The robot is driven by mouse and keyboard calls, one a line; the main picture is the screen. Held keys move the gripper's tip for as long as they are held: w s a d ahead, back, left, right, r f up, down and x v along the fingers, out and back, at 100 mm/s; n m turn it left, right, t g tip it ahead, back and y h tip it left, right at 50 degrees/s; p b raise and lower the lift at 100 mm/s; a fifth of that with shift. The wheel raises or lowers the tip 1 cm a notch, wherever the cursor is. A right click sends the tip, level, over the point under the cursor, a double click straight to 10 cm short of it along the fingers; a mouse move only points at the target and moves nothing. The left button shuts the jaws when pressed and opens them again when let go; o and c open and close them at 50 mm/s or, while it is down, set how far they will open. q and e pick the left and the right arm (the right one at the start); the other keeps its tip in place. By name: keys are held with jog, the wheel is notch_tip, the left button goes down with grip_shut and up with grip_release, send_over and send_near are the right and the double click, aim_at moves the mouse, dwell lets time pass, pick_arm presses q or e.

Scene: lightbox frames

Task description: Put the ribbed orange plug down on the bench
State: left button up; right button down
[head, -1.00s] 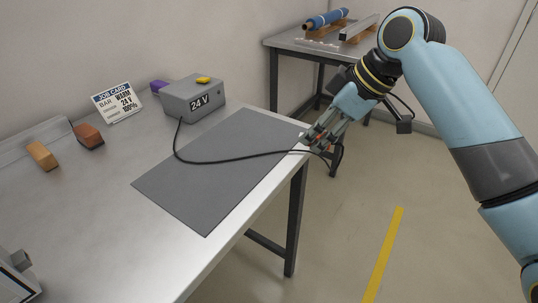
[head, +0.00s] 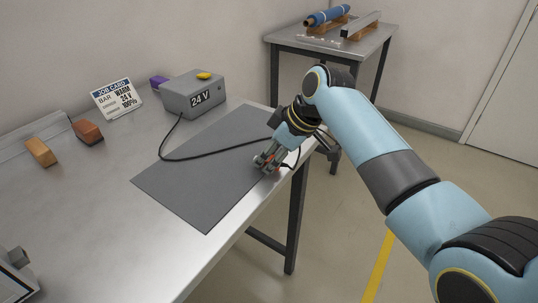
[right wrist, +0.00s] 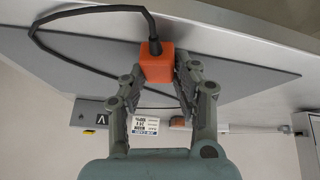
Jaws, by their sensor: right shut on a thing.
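The orange plug (right wrist: 157,66) sits between the fingertips of my right gripper (right wrist: 160,78) in the right wrist view, with a black cord (right wrist: 90,10) leaving its end. In the head view my right gripper (head: 267,163) is shut on the plug, which is mostly hidden by the fingers. It is over the right edge of the grey mat (head: 190,185) on the metal bench (head: 110,220). I cannot tell whether the plug touches the surface. The cord runs from the grey 24 V box (head: 192,94) across the mat. My left gripper is not in view.
A job card (head: 117,99) stands by the box. An orange block (head: 41,152) and a brown block (head: 87,132) lie at the back left. A grey device (head: 15,275) is at the near left corner. The mat's near part is bare. A second table (head: 330,42) stands behind.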

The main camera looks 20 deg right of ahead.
jog(key=shift+s+f, duration=0.15)
jog(key=shift+f, duration=0.4)
jog(key=c, duration=1)
grip_release()
jog(key=shift+f, duration=0.2)
jog(key=shift+r, duration=0.1)
jog(key=shift+r, duration=0.2)
jog(key=p+v, duration=0.1)
jog(key=v, duration=1.1)
jog(key=shift+r, duration=0.45)
